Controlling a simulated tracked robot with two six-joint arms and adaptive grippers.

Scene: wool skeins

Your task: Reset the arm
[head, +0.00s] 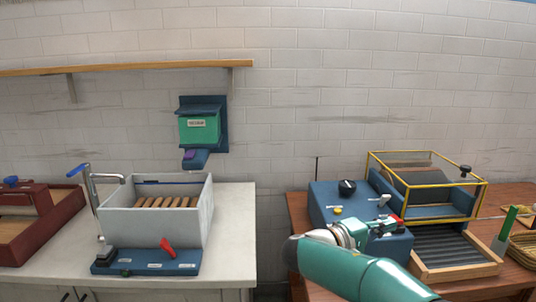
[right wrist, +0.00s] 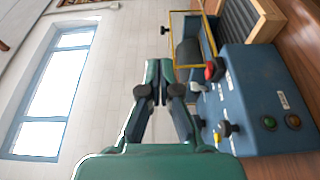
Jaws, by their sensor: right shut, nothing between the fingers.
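My right arm (head: 350,268) is a green arm that reaches in from the bottom right of the head view. Its gripper (head: 398,226) is in front of the blue machine (head: 330,208) on the wooden table. In the right wrist view the right gripper (right wrist: 159,70) has its fingertips together, with nothing held. There the blue machine (right wrist: 250,85) is to the right of the fingers, and pale wall shows beyond the tips. I cannot tell how far the fingers are from the machine. My left gripper is in neither view.
A yellow-framed guard (head: 428,155) stands over a roller behind a ribbed tray (head: 456,262). A grey sink (head: 150,230) with a tap stands on the white counter (head: 235,205) at left. A gap separates counter and table. A green box (head: 198,128) hangs on the wall.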

